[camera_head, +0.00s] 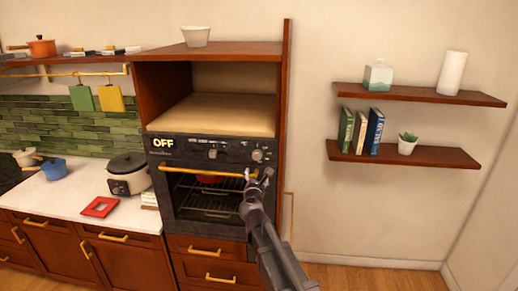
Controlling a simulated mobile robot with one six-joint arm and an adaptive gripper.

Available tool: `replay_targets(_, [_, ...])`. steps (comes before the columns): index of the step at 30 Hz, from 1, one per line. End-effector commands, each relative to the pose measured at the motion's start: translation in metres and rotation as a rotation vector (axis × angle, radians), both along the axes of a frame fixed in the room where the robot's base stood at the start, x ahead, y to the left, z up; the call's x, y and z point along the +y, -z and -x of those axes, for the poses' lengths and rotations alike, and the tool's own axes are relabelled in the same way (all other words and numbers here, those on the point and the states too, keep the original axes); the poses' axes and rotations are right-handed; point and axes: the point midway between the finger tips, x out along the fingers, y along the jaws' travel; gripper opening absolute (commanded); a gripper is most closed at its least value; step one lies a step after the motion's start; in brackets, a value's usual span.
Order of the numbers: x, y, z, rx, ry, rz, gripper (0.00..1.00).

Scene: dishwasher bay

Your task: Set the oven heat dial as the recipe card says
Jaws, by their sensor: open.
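The dial markings are too small to read. My gripper (259,174) is open and empty, just below the right dial and near the right end of the oven handle. I cannot tell whether it touches either. I cannot make out a recipe card.
Wall shelves (420,94) are at right.

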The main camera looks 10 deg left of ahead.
Motion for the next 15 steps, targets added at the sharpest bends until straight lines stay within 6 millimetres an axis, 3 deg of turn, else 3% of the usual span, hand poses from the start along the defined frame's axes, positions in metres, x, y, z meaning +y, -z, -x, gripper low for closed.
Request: replay_targets(15, [0.0076,-0.0061,-0.0005,-0.008,-0.020,0.030,0.93])
